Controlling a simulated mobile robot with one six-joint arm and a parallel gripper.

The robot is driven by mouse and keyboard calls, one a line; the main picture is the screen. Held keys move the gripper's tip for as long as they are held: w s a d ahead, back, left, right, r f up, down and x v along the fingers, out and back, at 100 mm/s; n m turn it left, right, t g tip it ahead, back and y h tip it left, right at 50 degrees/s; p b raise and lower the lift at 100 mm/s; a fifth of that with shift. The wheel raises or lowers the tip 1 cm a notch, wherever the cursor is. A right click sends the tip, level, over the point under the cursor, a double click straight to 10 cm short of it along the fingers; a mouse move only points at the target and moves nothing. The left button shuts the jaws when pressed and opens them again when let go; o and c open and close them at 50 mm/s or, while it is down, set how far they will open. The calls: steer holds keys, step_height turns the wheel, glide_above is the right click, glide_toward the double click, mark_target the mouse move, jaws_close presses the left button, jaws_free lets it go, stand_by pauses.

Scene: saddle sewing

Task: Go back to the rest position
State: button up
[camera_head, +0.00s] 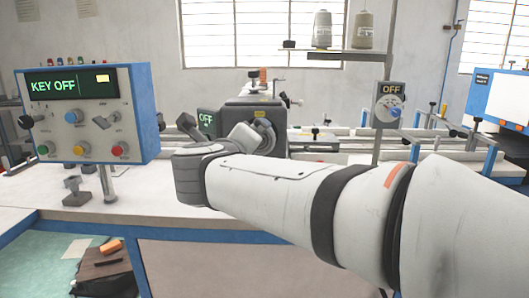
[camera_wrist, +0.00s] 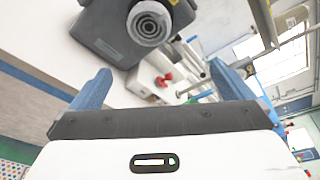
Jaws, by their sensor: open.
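My arm reaches in from the right in the head view, over the front of the white worktable (camera_head: 150,215). Its wrist bends back towards the dark grey machine unit (camera_head: 270,113). My gripper is mostly hidden behind the wrist in that view. In the wrist view my gripper (camera_wrist: 162,88) shows two blue fingers spread wide, with nothing held between them. The grey unit (camera_wrist: 105,42) with its round ringed knob (camera_wrist: 150,24) lies ahead of the fingers, and I see no contact with it.
A blue control box (camera_head: 140,110) reading "KEY OFF" stands at left on a post. A small metal clamp (camera_head: 76,192) stands on the table. The table's front left is mostly clear.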

step_height(320, 180, up, 4)
steer(key=w+r+n+t+y+p, duration=0.1)
steer(key=n+y+p, duration=0.3)
steer(key=n, duration=0.3)
steer(key=s+d+f+n+g+p, duration=0.7)
steer(key=s+d+n, duration=0.2)
steer(key=s+n, duration=0.1)
steer(key=s+d+f+n+g+p, duration=0.7)
steer(key=s+d+n, duration=0.2)
steer(key=s, duration=0.3)
steer(key=shift+d+n+h, duration=0.3)
steer(key=shift+n, duration=0.4)
